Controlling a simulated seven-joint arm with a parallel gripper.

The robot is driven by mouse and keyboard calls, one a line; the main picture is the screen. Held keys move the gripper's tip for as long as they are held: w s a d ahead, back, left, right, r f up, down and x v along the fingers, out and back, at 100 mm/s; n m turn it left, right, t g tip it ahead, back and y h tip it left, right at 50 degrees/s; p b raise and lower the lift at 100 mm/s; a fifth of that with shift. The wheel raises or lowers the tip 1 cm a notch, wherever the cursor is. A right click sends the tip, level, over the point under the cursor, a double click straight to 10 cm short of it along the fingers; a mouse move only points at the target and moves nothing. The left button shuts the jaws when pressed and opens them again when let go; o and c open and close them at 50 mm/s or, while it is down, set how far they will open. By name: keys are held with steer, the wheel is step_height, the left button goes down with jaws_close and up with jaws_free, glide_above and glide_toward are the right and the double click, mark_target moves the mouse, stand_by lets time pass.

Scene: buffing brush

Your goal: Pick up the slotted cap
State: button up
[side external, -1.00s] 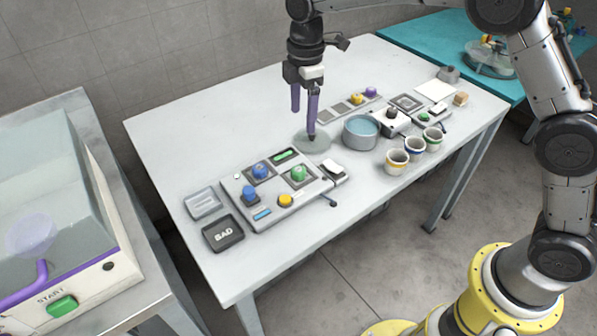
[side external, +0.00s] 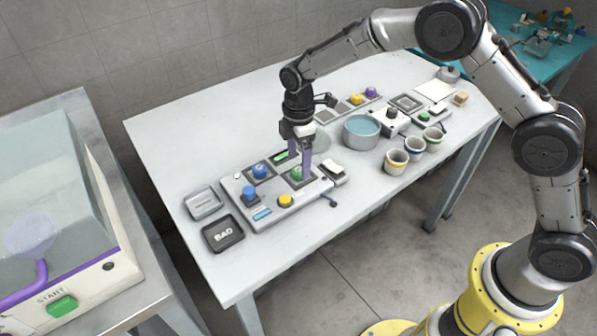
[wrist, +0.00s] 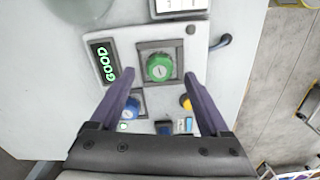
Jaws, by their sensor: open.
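A round green cap (side external: 297,174) sits in a square grey socket on the light panel (side external: 262,218); in the wrist view the cap (wrist: 159,67) shows a small pale mark on top, perhaps the slot. A round blue cap (side external: 260,169) sits in another socket to its left; it shows in the wrist view (wrist: 130,108), partly behind a finger. My gripper (side external: 300,178) is open and points down around the green cap, one purple finger on each side. In the wrist view the fingertips (wrist: 161,77) straddle the cap's line, with gaps and nothing held.
A panel display (wrist: 104,61) reads GOOD. A blue knob (side external: 249,193) and yellow button (side external: 285,200) are on the panel. A BAD tray (side external: 223,234) and a grey tray (side external: 203,202) lie left. A blue-topped round container (side external: 361,131) and striped cups (side external: 396,161) stand right.

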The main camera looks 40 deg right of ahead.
mark_target(298, 172)
steer(key=shift+f, duration=1.15)
jaws_close()
